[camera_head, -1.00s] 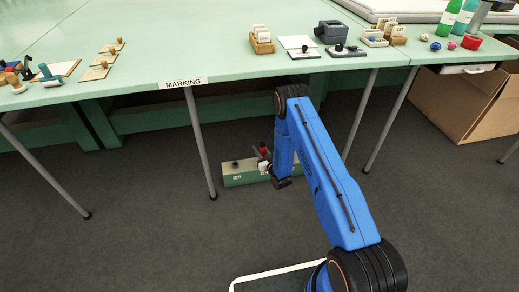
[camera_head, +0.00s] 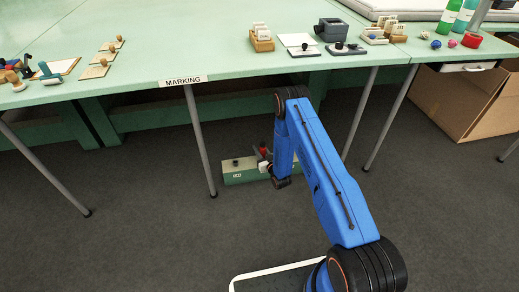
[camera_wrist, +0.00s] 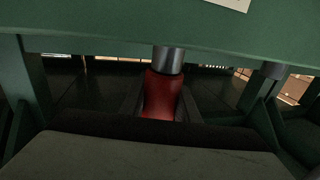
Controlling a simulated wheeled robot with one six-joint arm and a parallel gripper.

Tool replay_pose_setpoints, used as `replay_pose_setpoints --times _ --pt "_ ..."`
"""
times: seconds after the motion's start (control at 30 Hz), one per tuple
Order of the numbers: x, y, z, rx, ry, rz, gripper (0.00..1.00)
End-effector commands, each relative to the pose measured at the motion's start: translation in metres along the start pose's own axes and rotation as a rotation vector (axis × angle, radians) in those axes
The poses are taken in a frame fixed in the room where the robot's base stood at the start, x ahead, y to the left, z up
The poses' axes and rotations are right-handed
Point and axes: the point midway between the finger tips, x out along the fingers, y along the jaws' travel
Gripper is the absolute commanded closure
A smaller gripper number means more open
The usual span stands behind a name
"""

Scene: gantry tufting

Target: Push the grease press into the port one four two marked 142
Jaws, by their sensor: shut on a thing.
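The grease press shows in the wrist view as a red body (camera_wrist: 162,96) with a silver metal nose above it. My gripper (camera_wrist: 160,112) is shut on the red body, with a dark finger on each side. The nose meets the lower edge of a green face; whether it is inside a port I cannot tell. In the head view a low green box (camera_head: 245,177) stands on the floor under the table. A small label (camera_head: 237,176) is on its front, too small to read surely. My gripper is at the box's right part, mostly hidden by my arm.
A grey table leg (camera_head: 200,140) stands close left of the green box, another to the right. The table (camera_head: 215,70) with its MARKING sign (camera_head: 183,81) overhangs the box. A cardboard box (camera_head: 460,100) stands at right.

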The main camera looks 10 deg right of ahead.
Motion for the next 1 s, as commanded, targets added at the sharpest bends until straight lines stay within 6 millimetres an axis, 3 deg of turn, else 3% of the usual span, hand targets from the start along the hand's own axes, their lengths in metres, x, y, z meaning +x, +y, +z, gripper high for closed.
replay_pose_setpoints --times 0.03,0.1,0.53,0.67,1.0 --pt "0.000 0.000 0.001 0.000 0.000 0.000 0.65" --pt "0.000 0.000 0.001 0.000 0.000 0.000 0.50" --pt "-0.008 0.000 0.001 0.000 -0.001 0.000 0.50" --pt "-0.027 0.000 0.001 0.001 -0.003 0.000 0.50" --pt "-0.095 0.000 0.001 0.001 -0.003 0.001 0.50"
